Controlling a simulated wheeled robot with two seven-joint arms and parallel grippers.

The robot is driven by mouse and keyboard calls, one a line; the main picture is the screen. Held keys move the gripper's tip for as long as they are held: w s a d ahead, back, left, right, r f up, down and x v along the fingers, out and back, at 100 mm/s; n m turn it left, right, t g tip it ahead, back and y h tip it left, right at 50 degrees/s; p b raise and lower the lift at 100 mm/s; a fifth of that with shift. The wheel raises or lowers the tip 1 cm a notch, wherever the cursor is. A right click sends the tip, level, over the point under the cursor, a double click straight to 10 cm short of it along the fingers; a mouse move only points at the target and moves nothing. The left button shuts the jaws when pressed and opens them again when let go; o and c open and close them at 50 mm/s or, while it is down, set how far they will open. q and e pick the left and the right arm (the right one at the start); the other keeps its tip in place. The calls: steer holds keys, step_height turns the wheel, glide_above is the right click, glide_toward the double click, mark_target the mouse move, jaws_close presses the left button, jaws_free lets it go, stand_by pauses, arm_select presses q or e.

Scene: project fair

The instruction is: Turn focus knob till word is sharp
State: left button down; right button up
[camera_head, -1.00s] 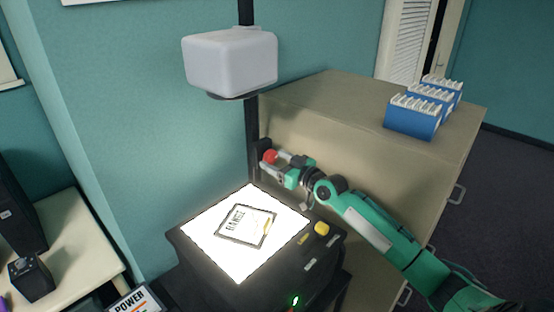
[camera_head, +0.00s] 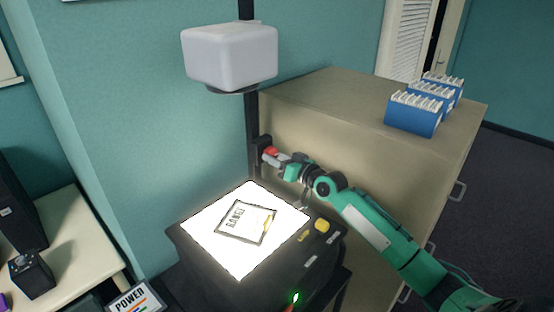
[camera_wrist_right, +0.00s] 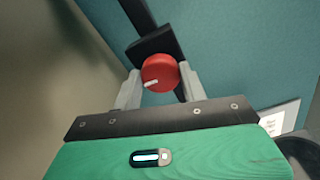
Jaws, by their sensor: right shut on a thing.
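The red focus knob (camera_head: 269,151) sits on the black post (camera_head: 250,120) of an overhead projector. My right gripper (camera_head: 274,155) is shut on the knob. In the right wrist view the knob (camera_wrist_right: 160,72) lies between the two grey fingers of the gripper (camera_wrist_right: 160,84), and its white mark points to the lower left. The white projector head (camera_head: 230,58) is on the post above the bright glass stage (camera_head: 205,215). A framed slide (camera_head: 246,222) with a dark printed word lies on the stage. The projected word is not in view. My left gripper is not in view.
A beige cabinet (camera_head: 330,95) stands close behind my right arm, with blue racks (camera_head: 414,113) on top. The projector's dark base (camera_head: 270,268) has a yellow button (camera_head: 322,226). A side table (camera_head: 75,245) with a black box (camera_head: 32,276) is at left.

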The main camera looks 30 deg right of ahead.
steer(key=shift+m, duration=1)
steer(key=o, duration=1)
steer(key=shift+c, duration=0.2)
steer(key=shift+r, duration=0.15)
step_height(320, 180, up, 20)
steer(key=b, duration=0.4)
